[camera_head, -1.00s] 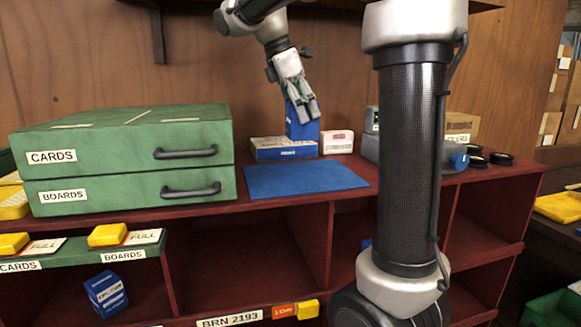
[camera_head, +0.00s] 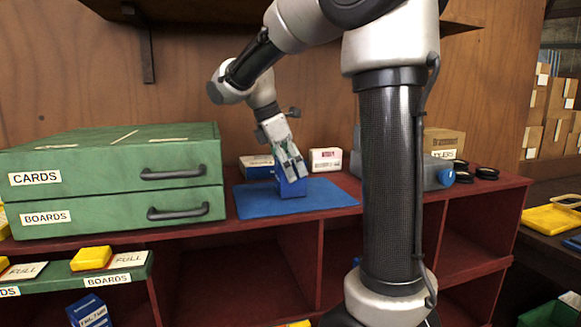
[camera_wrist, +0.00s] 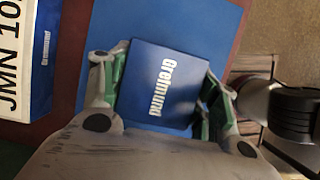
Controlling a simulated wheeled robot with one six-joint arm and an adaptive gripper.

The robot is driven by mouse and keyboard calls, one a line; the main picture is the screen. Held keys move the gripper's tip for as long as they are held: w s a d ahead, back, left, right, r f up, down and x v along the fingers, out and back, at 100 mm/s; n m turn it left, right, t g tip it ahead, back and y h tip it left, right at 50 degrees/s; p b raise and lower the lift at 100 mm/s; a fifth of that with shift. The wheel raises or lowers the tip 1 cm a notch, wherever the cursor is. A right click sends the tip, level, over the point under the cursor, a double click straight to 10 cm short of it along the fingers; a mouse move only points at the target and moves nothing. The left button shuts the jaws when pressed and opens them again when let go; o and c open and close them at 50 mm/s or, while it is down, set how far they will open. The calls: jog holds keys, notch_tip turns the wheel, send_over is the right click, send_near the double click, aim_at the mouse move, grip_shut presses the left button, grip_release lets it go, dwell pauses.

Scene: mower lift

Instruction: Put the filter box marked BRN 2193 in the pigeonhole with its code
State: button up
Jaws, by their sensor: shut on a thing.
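My gripper (camera_head: 288,172) is shut on a small blue box (camera_head: 292,188), at or just above the blue mat (camera_head: 325,198) on the cabinet top; I cannot tell whether it touches. In the wrist view my fingers (camera_wrist: 160,92) grip both sides of the box (camera_wrist: 158,82), whose blue top reads "Greimund". No code shows on it. The open pigeonholes (camera_head: 235,278) lie below the cabinet top. The BRN 2193 label is out of view now.
A blue and white box (camera_head: 257,167) stands behind the mat; a box in the wrist view (camera_wrist: 45,45) has a label starting "JMN 10". Green drawers (camera_head: 95,190) stand left. A white box (camera_head: 325,159) and a grey case (camera_head: 425,172) are right. Another blue box (camera_head: 88,311) sits lower left.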

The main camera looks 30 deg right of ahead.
jog(key=o, duration=1.2)
jog(key=shift+f, duration=0.1)
jog(key=shift+o, duration=0.2)
